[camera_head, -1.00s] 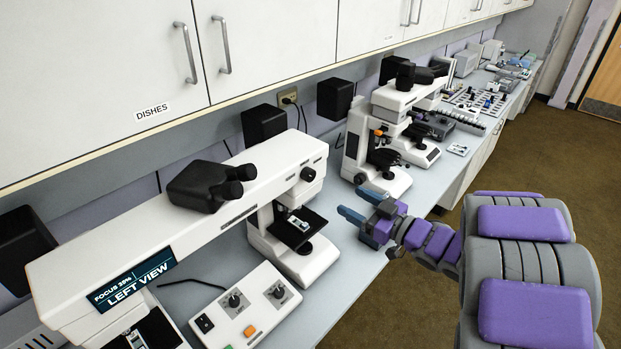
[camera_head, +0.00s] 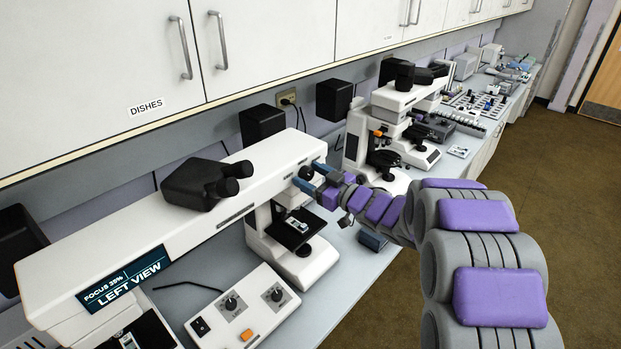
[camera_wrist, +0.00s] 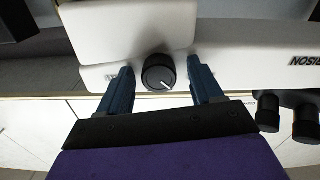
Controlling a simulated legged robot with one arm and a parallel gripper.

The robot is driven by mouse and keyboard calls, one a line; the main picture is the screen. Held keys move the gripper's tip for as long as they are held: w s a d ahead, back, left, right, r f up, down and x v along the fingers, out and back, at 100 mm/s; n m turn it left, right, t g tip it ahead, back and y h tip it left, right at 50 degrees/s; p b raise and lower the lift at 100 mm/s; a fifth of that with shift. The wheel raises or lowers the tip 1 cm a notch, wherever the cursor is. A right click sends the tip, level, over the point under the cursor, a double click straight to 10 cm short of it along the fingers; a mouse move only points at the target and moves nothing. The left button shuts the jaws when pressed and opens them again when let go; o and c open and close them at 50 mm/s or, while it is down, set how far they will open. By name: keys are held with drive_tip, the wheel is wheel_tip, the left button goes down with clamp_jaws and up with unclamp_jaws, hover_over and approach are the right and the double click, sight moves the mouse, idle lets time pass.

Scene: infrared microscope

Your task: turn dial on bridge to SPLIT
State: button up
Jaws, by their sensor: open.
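The bridge (camera_head: 215,215) is the long white beam joining two microscope stages. Its black round dial (camera_wrist: 157,74) is on the beam's end face, with a white pointer line slanting toward lower right in the wrist view. In the head view the dial (camera_head: 306,173) is partly covered by my fingers. My gripper (camera_head: 313,178) is open at that end. In the wrist view the gripper (camera_wrist: 160,76) has one blue finger on each side of the dial, with visible gaps. The bridge display (camera_head: 123,279) reads LEFT VIEW. Labels beside the dial are hidden or unreadable.
A control box (camera_head: 242,305) with two knobs and an orange button sits in front of the bridge. Black eyepieces (camera_head: 205,183) top the beam. Another microscope (camera_head: 385,125) stands beyond my gripper. A small dark block (camera_head: 372,240) lies near the counter edge. Cabinets hang above.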

drive_tip(key=shift+d, duration=0.3)
drive_tip(key=shift+a, duration=0.35)
drive_tip(key=c, duration=1.1)
